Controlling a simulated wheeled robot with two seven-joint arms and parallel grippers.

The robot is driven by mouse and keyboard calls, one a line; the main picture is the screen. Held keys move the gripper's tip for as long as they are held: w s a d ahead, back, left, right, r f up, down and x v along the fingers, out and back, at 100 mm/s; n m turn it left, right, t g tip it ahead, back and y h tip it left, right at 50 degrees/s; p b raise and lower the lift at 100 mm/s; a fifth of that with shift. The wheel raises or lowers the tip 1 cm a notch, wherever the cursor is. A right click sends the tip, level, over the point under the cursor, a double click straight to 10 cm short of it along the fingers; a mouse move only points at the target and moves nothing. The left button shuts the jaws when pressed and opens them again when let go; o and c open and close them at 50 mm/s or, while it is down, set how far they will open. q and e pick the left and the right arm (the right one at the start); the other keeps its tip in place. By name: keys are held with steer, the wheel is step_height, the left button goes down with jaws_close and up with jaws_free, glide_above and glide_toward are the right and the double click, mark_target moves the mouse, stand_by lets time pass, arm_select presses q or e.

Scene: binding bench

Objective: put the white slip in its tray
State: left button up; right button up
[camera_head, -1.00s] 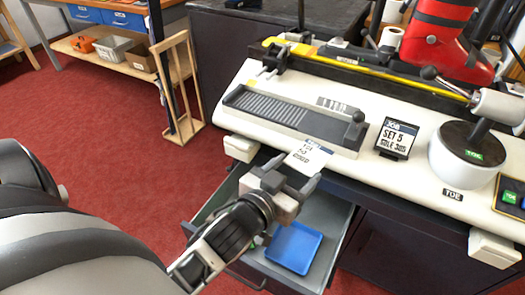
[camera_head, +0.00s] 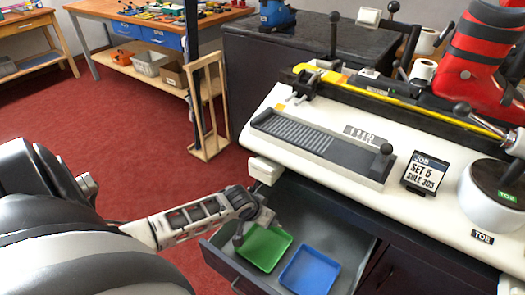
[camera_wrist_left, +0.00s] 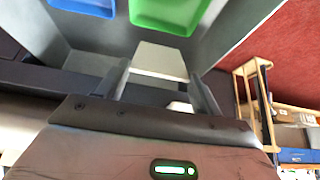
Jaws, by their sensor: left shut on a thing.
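My left gripper (camera_head: 256,222) is over the open drawer, at the back left edge of the green tray (camera_head: 264,248). In the left wrist view the gripper (camera_wrist_left: 159,72) is shut on the white slip (camera_wrist_left: 160,59), which sticks out between the two fingers toward the green tray (camera_wrist_left: 168,14). I cannot make out the slip in the head view; the hand hides it. A blue tray (camera_head: 310,270) lies beside the green one, to its right; it also shows in the left wrist view (camera_wrist_left: 85,6). Both trays look empty. My right gripper is out of view.
The trays lie in a grey drawer (camera_head: 345,243) pulled out below the white bench (camera_head: 290,168). On the bench are a ribbed dark holder (camera_head: 320,147), a job card (camera_head: 426,173) and a red boot (camera_head: 485,50). A wooden rack (camera_head: 208,110) stands on the floor behind.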

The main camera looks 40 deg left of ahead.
arm_select(q)
step_height(320, 180, down, 10)
steer(key=b, duration=0.7)
steer(key=shift+r, duration=0.25)
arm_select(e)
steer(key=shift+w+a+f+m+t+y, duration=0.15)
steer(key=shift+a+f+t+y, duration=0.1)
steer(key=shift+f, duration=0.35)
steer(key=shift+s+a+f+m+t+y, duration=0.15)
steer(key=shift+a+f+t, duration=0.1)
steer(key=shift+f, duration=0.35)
arm_select(q)
steer(key=o, duration=1.2)
steer(key=shift+r, duration=0.1)
